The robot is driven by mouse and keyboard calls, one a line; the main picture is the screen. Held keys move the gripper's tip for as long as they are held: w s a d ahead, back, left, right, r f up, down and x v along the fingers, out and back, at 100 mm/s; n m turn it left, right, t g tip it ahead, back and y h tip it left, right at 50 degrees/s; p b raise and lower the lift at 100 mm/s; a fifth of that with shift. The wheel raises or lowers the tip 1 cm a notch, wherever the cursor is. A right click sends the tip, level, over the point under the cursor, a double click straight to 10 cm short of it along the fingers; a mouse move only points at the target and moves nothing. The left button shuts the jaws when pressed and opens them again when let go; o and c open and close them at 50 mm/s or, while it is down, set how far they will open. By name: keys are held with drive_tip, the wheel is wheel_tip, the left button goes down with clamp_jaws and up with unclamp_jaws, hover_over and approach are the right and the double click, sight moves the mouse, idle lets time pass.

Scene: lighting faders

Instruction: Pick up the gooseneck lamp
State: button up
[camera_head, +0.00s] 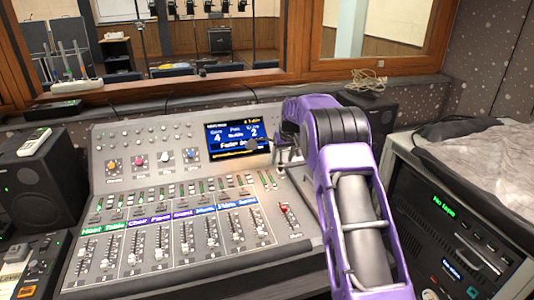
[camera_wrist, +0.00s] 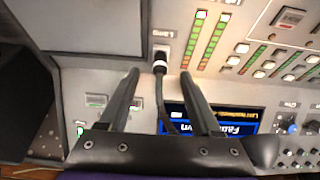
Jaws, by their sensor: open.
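The gooseneck lamp (camera_wrist: 159,90) shows in the wrist view as a thin dark stalk with a pale collar. It stands in a socket on the console (camera_wrist: 225,80) beside printed lettering. My gripper (camera_wrist: 160,74) is open, with one finger on each side of the stalk and a visible gap to both. The stalk's far end is hidden behind the gripper's body. In the head view my gripper (camera_head: 286,152) is just right of the console's screen, and the lamp there is mostly hidden or hard to make out.
The console's lit screen (camera_head: 238,138) is close to my gripper's left. Rows of faders (camera_head: 165,240) fill the front. A black speaker (camera_head: 40,180) stands at left, a rack unit (camera_head: 450,230) at right, and a wooden window frame (camera_head: 200,82) behind.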

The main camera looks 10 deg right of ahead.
drive_tip(key=shift+x, duration=1.45)
drive_tip(key=shift+r, duration=0.1)
clamp_jaws()
